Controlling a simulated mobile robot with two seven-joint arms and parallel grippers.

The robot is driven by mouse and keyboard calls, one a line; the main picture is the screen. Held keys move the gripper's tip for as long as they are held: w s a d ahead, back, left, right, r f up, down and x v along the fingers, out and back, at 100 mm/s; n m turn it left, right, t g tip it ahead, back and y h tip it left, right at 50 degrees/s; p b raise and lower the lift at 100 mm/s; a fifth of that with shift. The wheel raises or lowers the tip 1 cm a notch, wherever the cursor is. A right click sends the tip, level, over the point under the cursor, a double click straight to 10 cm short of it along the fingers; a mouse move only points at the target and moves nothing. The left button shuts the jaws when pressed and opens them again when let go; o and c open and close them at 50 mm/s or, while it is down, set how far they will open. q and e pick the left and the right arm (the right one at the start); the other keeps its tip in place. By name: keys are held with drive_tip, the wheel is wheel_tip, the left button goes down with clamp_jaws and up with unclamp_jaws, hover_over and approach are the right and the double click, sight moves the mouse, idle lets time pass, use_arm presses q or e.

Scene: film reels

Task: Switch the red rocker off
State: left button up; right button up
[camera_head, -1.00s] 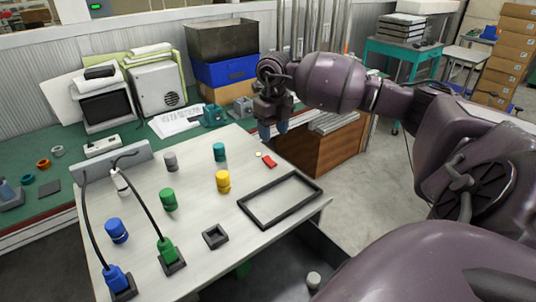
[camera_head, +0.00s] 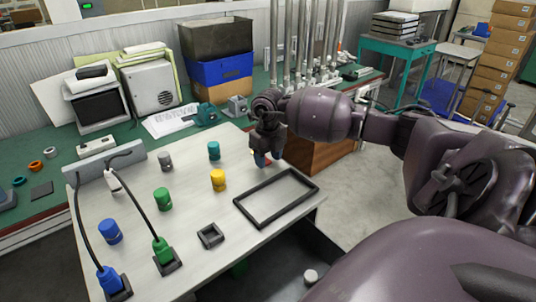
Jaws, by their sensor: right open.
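The red rocker (camera_head: 269,157) is at the far right part of the pale work board (camera_head: 205,208). It is mostly hidden behind my right gripper, with only a little red showing. My left gripper is not in view.
An empty black frame (camera_head: 240,212) lies in front of the gripper. Yellow (camera_head: 218,181), teal (camera_head: 214,151), green (camera_head: 163,199), grey (camera_head: 165,162) and blue (camera_head: 110,232) cylinders stand on the board. Corded blue (camera_head: 112,281) and green (camera_head: 162,250) plugs sit at the front left.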

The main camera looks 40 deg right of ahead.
drive_tip(key=c, duration=0.9)
drive_tip(key=shift+w+g+b, duration=0.35)
drive_tip(key=shift+g+b, duration=0.3)
drive_tip(key=shift+g, duration=0.55)
drive_tip(key=shift+w+r+g+b, duration=0.1)
drive_tip(key=shift+g+b, duration=0.35)
drive_tip(key=shift+g, duration=0.25)
drive_tip(key=shift+r+y, duration=0.15)
drive_tip(key=shift+y, duration=0.15)
drive_tip(key=o, duration=0.9)
drive_tip(key=shift+r, duration=0.1)
